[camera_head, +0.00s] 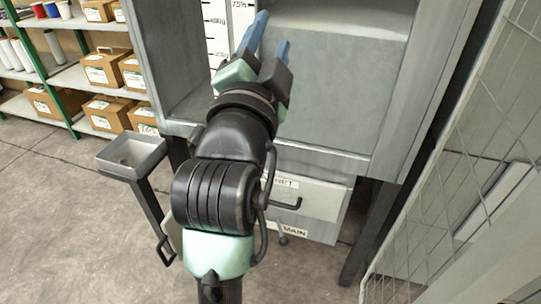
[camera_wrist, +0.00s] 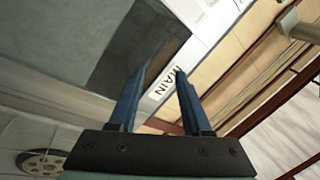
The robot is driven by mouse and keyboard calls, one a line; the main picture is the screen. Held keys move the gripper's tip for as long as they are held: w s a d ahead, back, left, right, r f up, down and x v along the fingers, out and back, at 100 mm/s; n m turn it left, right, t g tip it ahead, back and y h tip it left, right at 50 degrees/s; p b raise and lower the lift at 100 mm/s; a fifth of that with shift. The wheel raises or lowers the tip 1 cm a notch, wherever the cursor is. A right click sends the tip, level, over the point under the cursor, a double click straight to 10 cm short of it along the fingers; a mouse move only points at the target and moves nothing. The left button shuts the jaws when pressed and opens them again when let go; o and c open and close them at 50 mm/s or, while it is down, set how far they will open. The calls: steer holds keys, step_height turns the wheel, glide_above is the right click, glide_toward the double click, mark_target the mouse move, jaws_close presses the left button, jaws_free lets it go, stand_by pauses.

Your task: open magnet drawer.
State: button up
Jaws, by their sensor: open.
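The magnet drawer (camera_head: 322,200) sits low in the grey cabinet, with a white label ending in "NET" and a dark bar handle (camera_head: 288,204). My arm hides its left part. The drawer front looks about in line with the cabinet; I cannot tell whether it is fully shut. My gripper (camera_head: 268,45) is raised in front of the cabinet's upper opening, well above the handle, with its blue fingers apart and nothing between them. No drawer handle is clear there.
The grey cabinet (camera_head: 395,110) stands on dark legs. A "MAIN" label (camera_head: 292,231) is below the drawer. A small grey tray (camera_head: 108,158) is on a post at left. Shelves with cardboard boxes (camera_head: 103,70) stand behind. Wire mesh (camera_head: 455,190) closes the right side.

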steer(key=w+a+f+m+g+b, duration=0.1)
steer(key=w+f+m+b, duration=0.1)
steer(key=f+b, duration=0.8)
steer(key=w+a+f+m+g+b, duration=0.15)
steer(key=f+b, duration=0.25)
steer(key=f, duration=1.2)
steer(key=m+g+b, duration=0.3)
steer(key=m+b, duration=0.2)
steer(key=b, duration=1)
glide_toward(270, 202)
steer(key=shift+h, duration=0.4)
steer(key=shift+a+f+b+x, duration=0.1)
steer(key=shift+b+x, duration=1.05)
steer(key=shift+x, duration=0.65)
steer(key=shift+a+f+b+x, duration=0.1)
steer(key=shift+b+x, duration=1.1)
steer(key=shift+x, duration=0.55)
steer(key=shift+a+f+b+x, duration=0.15)
steer(key=shift+b+x, duration=1)
steer(key=shift+x, duration=0.65)
jaws_close()
